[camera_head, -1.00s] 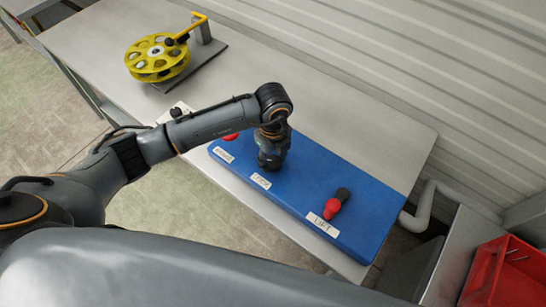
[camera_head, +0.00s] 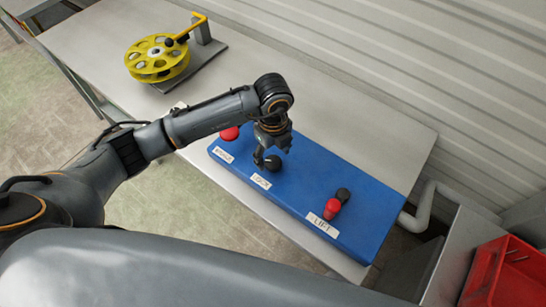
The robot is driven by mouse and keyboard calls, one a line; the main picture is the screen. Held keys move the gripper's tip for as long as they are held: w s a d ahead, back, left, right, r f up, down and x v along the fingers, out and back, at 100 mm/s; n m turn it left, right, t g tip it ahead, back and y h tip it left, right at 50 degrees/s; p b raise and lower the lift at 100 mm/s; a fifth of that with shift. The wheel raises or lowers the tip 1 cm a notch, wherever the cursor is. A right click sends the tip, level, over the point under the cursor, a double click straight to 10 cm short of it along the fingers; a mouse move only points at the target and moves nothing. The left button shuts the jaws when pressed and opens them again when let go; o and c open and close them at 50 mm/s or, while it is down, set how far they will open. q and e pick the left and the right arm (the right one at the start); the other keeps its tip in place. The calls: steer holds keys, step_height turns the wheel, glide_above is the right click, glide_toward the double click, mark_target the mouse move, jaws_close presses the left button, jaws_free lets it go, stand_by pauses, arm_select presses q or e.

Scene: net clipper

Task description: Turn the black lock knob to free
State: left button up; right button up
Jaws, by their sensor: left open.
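The black lock knob (camera_head: 272,163) stands on the blue panel (camera_head: 310,187), behind the middle label (camera_head: 261,181), which seems to read LOCK. Its upper part is partly hidden by my left gripper (camera_head: 273,153). That gripper points down just over the knob with its fingers apart, one showing left of the knob and one to the right. I cannot tell whether the fingers touch the knob. My right gripper is not in view.
A red knob (camera_head: 230,133) is at the panel's left end. A red and black control (camera_head: 332,208) is by the LIFT label (camera_head: 321,225). A yellow reel (camera_head: 157,58) stands at the table's far left. A red bin (camera_head: 503,272) is at lower right.

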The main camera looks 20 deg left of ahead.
mark_target(273, 161)
arm_select(q)
step_height(273, 161, up, 10)
steer(key=shift+f, duration=0.2)
stand_by(0.4)
